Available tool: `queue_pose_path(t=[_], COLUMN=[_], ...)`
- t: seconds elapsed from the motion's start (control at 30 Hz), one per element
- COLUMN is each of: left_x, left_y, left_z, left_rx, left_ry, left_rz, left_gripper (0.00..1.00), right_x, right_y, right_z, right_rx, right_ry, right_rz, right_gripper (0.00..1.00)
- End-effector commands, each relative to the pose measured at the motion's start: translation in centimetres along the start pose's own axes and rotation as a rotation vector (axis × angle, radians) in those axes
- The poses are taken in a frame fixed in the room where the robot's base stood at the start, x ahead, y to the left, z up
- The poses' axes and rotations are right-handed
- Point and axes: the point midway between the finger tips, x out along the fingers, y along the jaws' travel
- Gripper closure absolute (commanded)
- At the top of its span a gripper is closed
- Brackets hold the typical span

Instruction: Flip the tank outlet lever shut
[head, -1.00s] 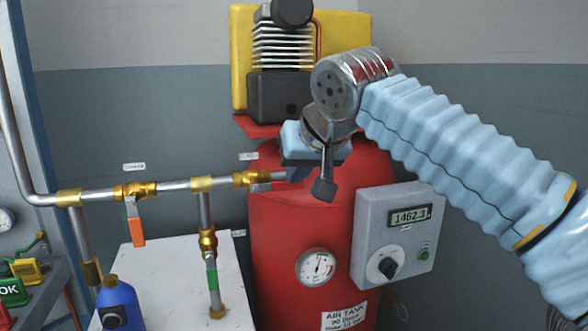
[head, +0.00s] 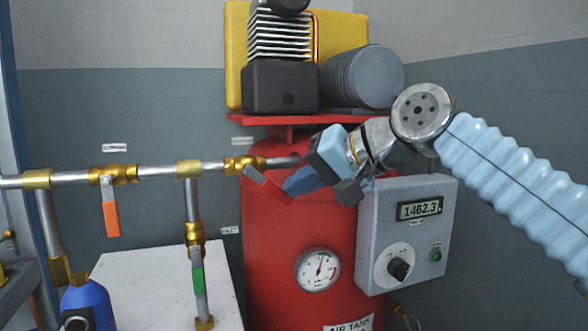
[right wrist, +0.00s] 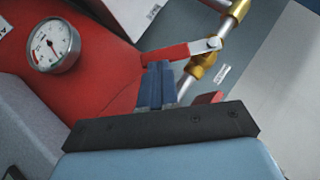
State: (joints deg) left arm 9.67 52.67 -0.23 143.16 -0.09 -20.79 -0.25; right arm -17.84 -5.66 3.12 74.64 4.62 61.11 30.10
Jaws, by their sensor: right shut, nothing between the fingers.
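The tank outlet lever (head: 270,187) has a grey shank and a red grip. It slants down to the right from the brass outlet valve (head: 240,164), in front of the red air tank (head: 270,240). My right gripper (head: 292,184) is shut and empty, its blue fingertips beside the end of the lever. In the right wrist view, the closed fingertips (right wrist: 157,72) are at the red grip (right wrist: 164,55), very close or touching; I cannot tell which. The lever's pivot shows there at the brass valve (right wrist: 204,62). My left gripper is not in view.
A grey control box (head: 407,235) stands right of the tank, below my right wrist. The pump (head: 285,85) sits above. An orange-handled valve (head: 111,218) and a green-handled valve (head: 197,278) are on the pipework at left. A blue bottle (head: 88,300) stands lower left.

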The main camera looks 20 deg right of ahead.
Motion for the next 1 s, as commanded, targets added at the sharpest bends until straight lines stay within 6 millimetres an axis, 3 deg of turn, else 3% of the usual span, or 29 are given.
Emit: queue_pose_path(t=[0.03, 0.2, 0.6, 1.0], left_x=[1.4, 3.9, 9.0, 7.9], left_y=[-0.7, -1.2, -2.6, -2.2], left_z=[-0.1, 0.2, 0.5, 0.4], left_rx=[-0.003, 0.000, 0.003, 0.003], left_ry=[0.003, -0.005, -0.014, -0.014], left_rz=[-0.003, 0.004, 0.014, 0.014], left_gripper=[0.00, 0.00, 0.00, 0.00], right_x=[0.7, 1.5, 3.2, 2.7], right_y=[0.9, 1.5, 1.7, 0.9], right_z=[0.6, 1.4, 3.2, 2.4], right_rx=[0.034, 0.147, 0.398, 0.395], right_ry=[0.000, 0.001, -0.001, 0.000], right_rz=[-0.030, -0.144, -0.396, -0.394], right_gripper=[1.00, 1.00, 1.00, 1.00])
